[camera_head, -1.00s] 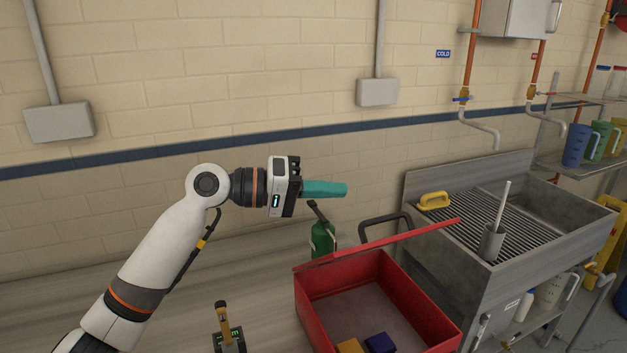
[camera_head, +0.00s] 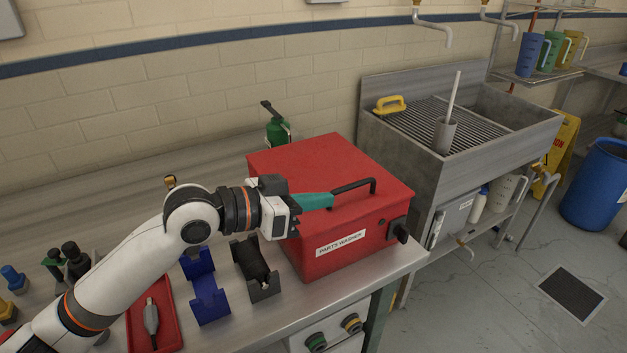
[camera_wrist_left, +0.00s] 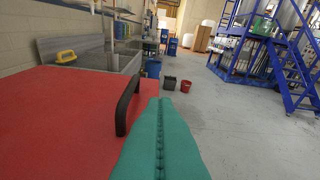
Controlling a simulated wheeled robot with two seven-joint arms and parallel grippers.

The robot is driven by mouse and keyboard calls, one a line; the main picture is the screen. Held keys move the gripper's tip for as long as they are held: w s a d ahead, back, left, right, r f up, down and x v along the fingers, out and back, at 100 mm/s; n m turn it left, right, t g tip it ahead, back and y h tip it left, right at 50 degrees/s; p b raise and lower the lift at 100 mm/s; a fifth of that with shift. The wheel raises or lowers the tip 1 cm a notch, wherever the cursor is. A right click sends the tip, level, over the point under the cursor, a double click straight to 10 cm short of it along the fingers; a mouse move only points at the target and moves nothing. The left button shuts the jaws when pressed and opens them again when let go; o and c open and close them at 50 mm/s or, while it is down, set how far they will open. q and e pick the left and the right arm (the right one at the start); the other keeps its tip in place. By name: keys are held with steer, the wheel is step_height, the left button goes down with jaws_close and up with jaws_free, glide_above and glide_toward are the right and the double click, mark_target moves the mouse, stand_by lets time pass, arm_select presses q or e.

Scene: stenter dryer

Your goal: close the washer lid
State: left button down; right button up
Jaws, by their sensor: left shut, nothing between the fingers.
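The red parts washer (camera_head: 350,235) stands on the steel bench with its red lid (camera_head: 310,160) down flat over the box. The lid's black handle (camera_head: 358,186) shows near its right front edge. My left gripper (camera_head: 322,201) has its teal fingers shut and empty, just over the lid's front part beside the handle. In the left wrist view the shut teal fingers (camera_wrist_left: 160,140) point along the right of the handle (camera_wrist_left: 127,103), with the lid (camera_wrist_left: 60,120) to the left. Whether the fingers touch the lid I cannot tell. My right gripper is not in view.
A green oil can (camera_head: 277,130) stands behind the washer. A steel sink (camera_head: 470,130) is to the right. Blue (camera_head: 210,298) and black (camera_head: 255,268) holders and a red tray (camera_head: 165,320) lie on the bench left of the washer. The floor at right is mostly clear.

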mark_target(339, 223)
arm_select(q)
steer(key=shift+m, duration=0.7)
steer(key=f+b, duration=0.1)
steer(key=f, duration=0.4)
steer(key=shift+s+d+b, duration=0.1)
steer(key=shift+s+b, duration=0.1)
steer(key=shift+b, duration=0.2)
steer(key=shift+f, duration=0.15)
